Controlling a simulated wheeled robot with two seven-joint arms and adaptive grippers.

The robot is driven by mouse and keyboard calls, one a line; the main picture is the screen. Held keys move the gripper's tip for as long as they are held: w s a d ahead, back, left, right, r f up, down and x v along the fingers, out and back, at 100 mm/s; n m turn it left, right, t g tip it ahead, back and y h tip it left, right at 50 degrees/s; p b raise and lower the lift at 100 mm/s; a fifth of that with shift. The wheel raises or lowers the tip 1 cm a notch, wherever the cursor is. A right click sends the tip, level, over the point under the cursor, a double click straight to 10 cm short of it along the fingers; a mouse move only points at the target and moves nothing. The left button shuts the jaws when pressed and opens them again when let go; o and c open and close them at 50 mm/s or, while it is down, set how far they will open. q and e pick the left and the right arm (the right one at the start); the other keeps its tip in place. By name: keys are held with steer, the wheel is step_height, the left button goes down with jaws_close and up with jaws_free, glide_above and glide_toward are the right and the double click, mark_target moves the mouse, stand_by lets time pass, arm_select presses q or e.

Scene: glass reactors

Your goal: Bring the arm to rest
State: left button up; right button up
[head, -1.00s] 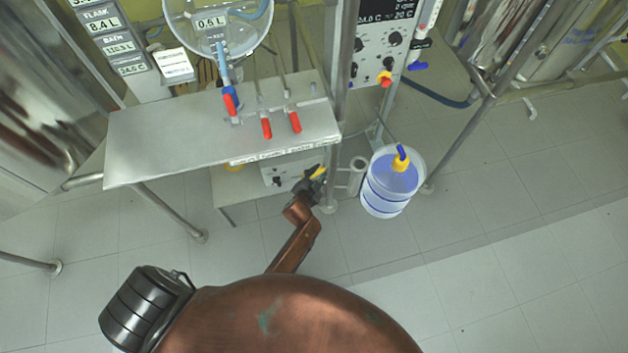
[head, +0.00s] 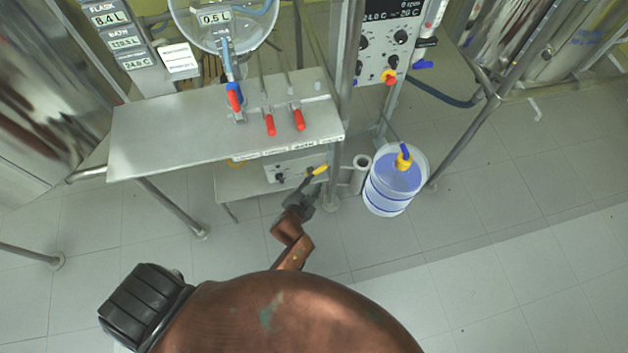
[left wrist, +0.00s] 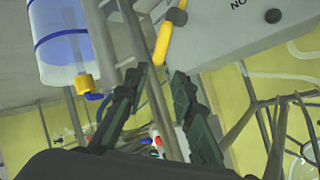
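My left gripper (head: 304,197) is low in front of the bench, just below a yellow handle (head: 319,170) on the small control box under the metal shelf. In the left wrist view the two dark fingers of the gripper (left wrist: 163,75) are spread apart with nothing between them. The yellow handle (left wrist: 164,44) shows there beyond the fingertips, apart from them. My right gripper is in neither view.
A metal shelf (head: 150,140) with several red-handled valves is above the gripper. A clear container with blue bands (head: 390,195) stands to its right, with a metal post (head: 335,160) between. Bare tiled floor (head: 500,230) lies to the right.

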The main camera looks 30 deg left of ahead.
arm_select(q)
steer(key=s+a+f+n+g, duration=0.1)
steer(key=s+a+f+g, duration=0.15)
steer(key=s+f, duration=0.85)
steer(key=s+a+f+n+g, duration=0.15)
steer(key=s+f+g, duration=0.25)
steer(key=s+f, duration=0.6)
steer(key=s+a+f+n+g, duration=0.1)
steer(key=s+f+g, duration=0.15)
steer(key=s, duration=0.75)
steer(key=s+a+f+n+g+h, duration=0.15)
steer(key=s+f, duration=0.25)
steer(key=s, duration=0.5)
steer(key=s+a+f+g, duration=0.2)
steer(key=s+f, duration=0.2)
steer(key=s, duration=0.6)
steer(key=s+a+r+t+p, duration=0.1)
steer(key=s+r+p, duration=0.4)
steer(key=s+p, duration=0.4)
steer(key=p, duration=0.6)
steer(key=shift+r+p, duration=0.2)
steer(key=shift+p, duration=0.2)
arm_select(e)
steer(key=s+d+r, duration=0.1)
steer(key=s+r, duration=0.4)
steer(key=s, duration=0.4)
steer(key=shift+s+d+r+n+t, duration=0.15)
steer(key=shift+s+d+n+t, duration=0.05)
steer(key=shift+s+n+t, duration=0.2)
